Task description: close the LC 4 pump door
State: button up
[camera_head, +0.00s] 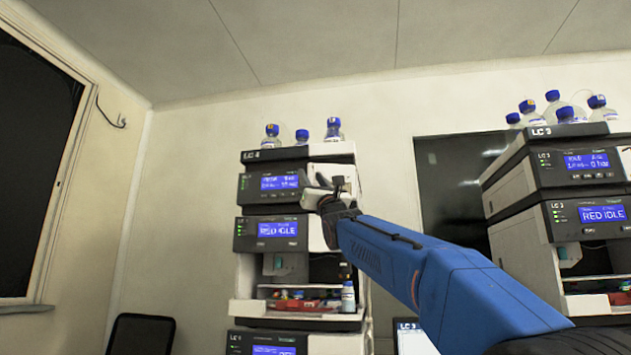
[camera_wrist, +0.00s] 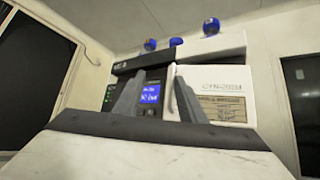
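The LC 4 stack stands ahead, its LC 4 label plate (camera_head: 272,155) at the top. In the wrist view a white door panel (camera_wrist: 217,82) with printed lettering and a tan label faces me, right of the pump's blue display (camera_wrist: 150,93); the display also shows in the head view (camera_head: 279,183). I cannot tell how far the door stands from its frame. My gripper (camera_head: 318,190) is in front of the upper right of the stack and hides part of it. Its fingers (camera_wrist: 160,80) are spread with nothing between them; the right finger overlaps the door's left edge. Contact is unclear.
Blue-capped bottles (camera_head: 333,129) stand on top of the stack. An open bay lower down holds a small bottle (camera_head: 348,297) and a red tray. The LC 3 stack (camera_head: 570,165) stands to the right, past a dark panel (camera_head: 450,190). A dark chair back (camera_head: 141,335) is lower left.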

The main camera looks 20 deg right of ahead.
jog(key=shift+d, duration=0.2)
dwell(0.5)
jog(key=shift+f, duration=0.1)
jog(key=v, duration=1.7)
jog(key=shift+s+d+f, duration=0.1)
jog(key=shift+s+f, duration=0.05)
jog(key=w+d+r+n+y, duration=0.1)
jog(key=w+r+y, duration=0.2)
jog(key=w+r, duration=0.6)
notch_tip(320, 180, up, 3)
jog(key=shift+w, duration=0.2)
dwell(0.5)
